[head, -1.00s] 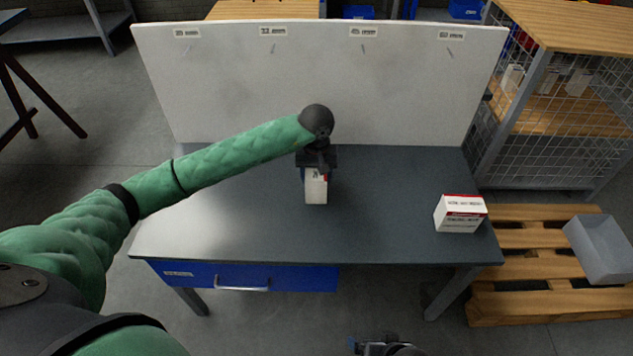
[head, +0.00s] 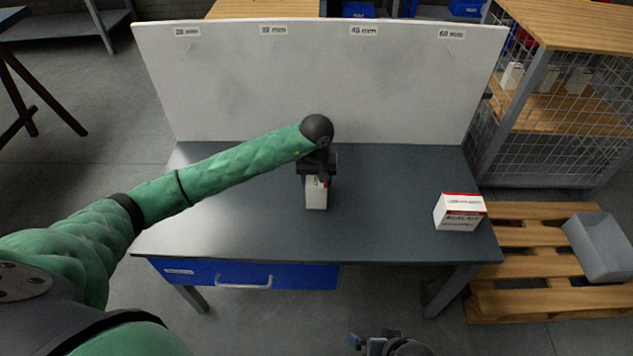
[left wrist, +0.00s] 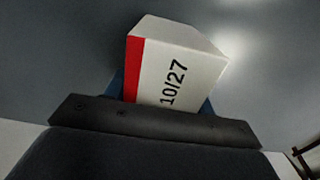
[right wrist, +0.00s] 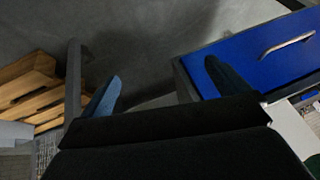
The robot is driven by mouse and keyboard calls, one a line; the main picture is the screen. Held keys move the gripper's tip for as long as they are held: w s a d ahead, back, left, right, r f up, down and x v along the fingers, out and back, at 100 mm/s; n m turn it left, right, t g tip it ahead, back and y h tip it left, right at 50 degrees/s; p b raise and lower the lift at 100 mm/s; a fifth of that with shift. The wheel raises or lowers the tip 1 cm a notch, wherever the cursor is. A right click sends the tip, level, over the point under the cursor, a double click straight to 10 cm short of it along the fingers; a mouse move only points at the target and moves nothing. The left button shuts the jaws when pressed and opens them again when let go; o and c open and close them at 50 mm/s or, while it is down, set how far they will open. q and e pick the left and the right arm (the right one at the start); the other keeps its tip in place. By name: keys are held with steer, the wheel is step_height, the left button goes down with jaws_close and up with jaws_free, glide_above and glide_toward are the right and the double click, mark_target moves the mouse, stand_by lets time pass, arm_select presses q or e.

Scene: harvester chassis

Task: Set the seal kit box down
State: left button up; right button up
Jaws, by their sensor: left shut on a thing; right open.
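A white box with a red band (head: 316,196) is in my left gripper (head: 316,176), over the middle of the dark workbench top (head: 250,225). In the left wrist view the box (left wrist: 178,72) shows "10/27" on its side and sits between the fingers, which are mostly hidden by it. Whether its underside touches the bench I cannot tell. A second white box with a red top edge (head: 459,213), with "SEAL KIT" print, stands on the bench at the right. My right gripper (right wrist: 160,85) is open and empty, low in front of the bench.
A white backboard (head: 315,85) with size labels and hooks rises along the bench's back. A blue drawer (head: 245,275) is under the front left. A wooden pallet (head: 525,235) with a grey bin (head: 600,248) and a wire-mesh rack (head: 540,130) stand at right. The bench's left side is clear.

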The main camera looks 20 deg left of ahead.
arm_select(q)
steer(key=o, duration=1.1)
